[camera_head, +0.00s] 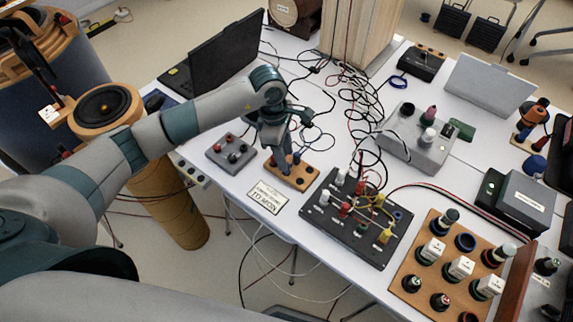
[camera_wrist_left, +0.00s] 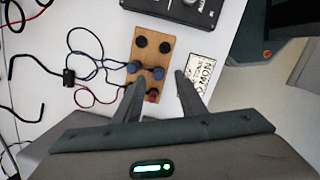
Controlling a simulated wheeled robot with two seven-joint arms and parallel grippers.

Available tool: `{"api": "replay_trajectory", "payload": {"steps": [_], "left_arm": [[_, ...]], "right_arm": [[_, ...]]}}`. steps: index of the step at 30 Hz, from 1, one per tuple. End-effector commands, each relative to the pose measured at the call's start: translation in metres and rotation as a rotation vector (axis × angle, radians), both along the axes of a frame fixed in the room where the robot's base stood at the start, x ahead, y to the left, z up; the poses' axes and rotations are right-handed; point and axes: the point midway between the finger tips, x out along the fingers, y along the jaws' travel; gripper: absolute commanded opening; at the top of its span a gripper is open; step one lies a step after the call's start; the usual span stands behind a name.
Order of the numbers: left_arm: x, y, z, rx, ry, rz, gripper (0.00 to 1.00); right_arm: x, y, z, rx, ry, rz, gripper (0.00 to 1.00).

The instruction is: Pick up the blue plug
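A small wooden board (camera_head: 298,183) with dark sockets lies on the white table. In the left wrist view, the board (camera_wrist_left: 151,57) carries two blue plugs, one at its left edge (camera_wrist_left: 132,67) and one toward its right edge (camera_wrist_left: 158,73). A red plug (camera_wrist_left: 152,96) sits nearer to me, partly beside the left finger. My left gripper (camera_wrist_left: 160,77) is open, pointing down at the board, with the right-hand blue plug between its fingertips in that view. I cannot tell whether the fingers touch it. In the head view my left gripper (camera_head: 281,160) hides part of the board. My right gripper is not in view.
A grey box (camera_head: 230,153) stands left of the board, and a black panel with plugs (camera_head: 352,217) right of it. A printed card (camera_head: 267,197) lies in front. Loose cables (camera_head: 345,85) run behind. A laptop (camera_head: 225,50) stands at the back left.

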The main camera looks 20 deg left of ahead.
Motion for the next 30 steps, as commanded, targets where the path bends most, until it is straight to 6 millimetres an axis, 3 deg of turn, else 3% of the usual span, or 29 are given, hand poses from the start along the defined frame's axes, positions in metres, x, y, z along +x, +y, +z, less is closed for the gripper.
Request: {"api": "replay_trajectory", "payload": {"steps": [17,24,30], "left_arm": [[0.0,-0.001,-0.01,-0.001,0.002,0.0,0.37],[0.003,-0.002,-0.034,-0.001,0.003,0.001,0.37],[0.004,-0.004,-0.055,-0.001,0.0,0.0,0.37]], "right_arm": [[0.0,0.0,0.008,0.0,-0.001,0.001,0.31],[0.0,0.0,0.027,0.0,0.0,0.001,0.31],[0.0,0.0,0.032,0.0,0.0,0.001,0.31]]}}
